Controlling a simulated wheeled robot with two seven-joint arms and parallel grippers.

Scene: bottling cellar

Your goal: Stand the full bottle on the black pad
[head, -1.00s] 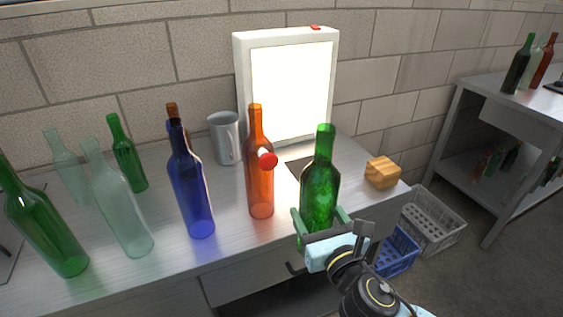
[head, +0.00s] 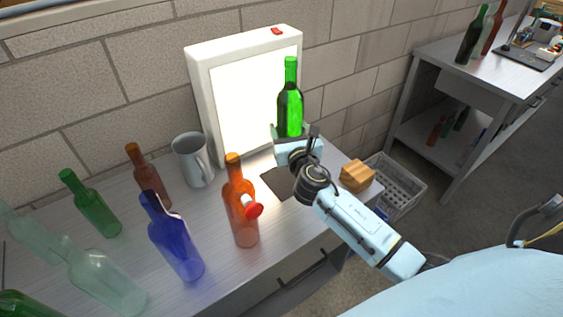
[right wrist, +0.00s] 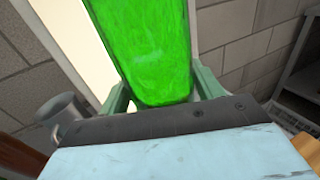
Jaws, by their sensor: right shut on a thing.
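My right gripper (head: 289,131) is shut on a green bottle (head: 290,108) and holds it upright, raised in front of a lit white panel. In the right wrist view the bottle (right wrist: 148,50) glows bright green between the two fingers (right wrist: 162,92); its neck is out of that view. The black pad (head: 277,184) lies flat on the bench below and in front of the panel, partly hidden by my right arm. My left gripper is not in view.
The light box (head: 200,85) stands at the bench's back. An orange bottle (head: 241,222) with a red-and-white thing at its side stands left of the pad; a wooden block (head: 357,176) is right. A grey mug (head: 190,160), a blue bottle (head: 176,243) and several others stand further left.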

